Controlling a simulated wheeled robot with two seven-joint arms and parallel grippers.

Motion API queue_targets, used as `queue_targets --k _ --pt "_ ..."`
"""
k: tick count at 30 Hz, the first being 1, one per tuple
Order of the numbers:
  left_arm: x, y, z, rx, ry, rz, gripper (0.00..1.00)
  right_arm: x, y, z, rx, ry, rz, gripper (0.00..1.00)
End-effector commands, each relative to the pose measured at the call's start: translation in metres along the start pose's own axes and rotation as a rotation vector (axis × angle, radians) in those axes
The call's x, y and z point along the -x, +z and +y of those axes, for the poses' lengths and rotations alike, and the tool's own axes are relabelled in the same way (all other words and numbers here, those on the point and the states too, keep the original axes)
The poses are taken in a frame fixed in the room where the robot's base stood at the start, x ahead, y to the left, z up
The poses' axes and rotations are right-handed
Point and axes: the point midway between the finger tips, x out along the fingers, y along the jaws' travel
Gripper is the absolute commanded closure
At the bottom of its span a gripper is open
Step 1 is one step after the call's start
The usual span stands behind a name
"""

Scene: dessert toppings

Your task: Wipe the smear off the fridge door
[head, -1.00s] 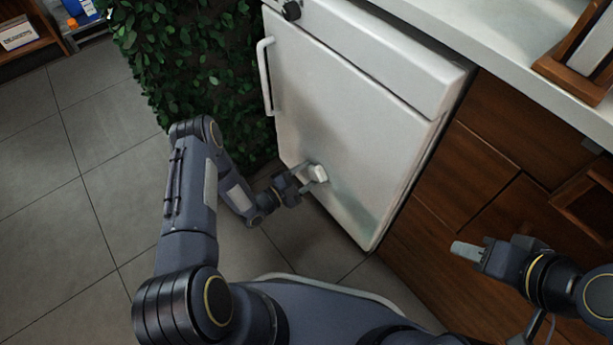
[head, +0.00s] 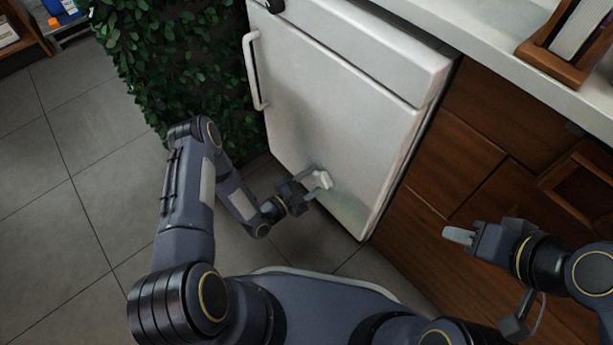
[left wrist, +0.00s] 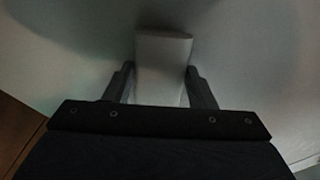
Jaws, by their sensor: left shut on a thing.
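The white fridge door (head: 325,100) stands in the middle of the head view, with its handle (head: 254,70) at the upper left. My left gripper (head: 313,181) is shut on a small white block (head: 323,179) and holds it at the lower part of the door. The block (left wrist: 162,68) sits between both fingers in the left wrist view, against or very near the door surface.
A wooden cabinet front (head: 470,150) adjoins the fridge on the right. A pale counter (head: 500,60) runs above it with a wooden holder (head: 555,55). A leafy hedge (head: 185,60) borders the fridge on the left. Tiled floor (head: 75,210) is open at left.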

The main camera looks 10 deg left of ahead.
Motion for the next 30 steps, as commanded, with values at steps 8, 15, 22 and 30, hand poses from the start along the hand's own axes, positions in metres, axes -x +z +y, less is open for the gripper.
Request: queue_targets --k 8,15,22,30 --pt "-0.001 -0.009 0.008 0.001 0.001 0.003 0.68 0.001 0.000 0.000 0.000 0.000 0.000 0.64" --pt "-0.001 -0.025 0.021 0.002 0.002 0.004 0.68 0.002 -0.001 -0.001 0.000 0.000 0.000 0.64" --pt "-0.001 -0.032 0.029 0.000 0.001 0.003 0.68 -0.001 0.000 0.000 0.000 0.000 0.000 0.64" --pt "-0.002 -0.023 0.021 -0.003 -0.002 0.002 0.68 -0.004 0.002 0.002 0.000 0.000 0.000 0.64"
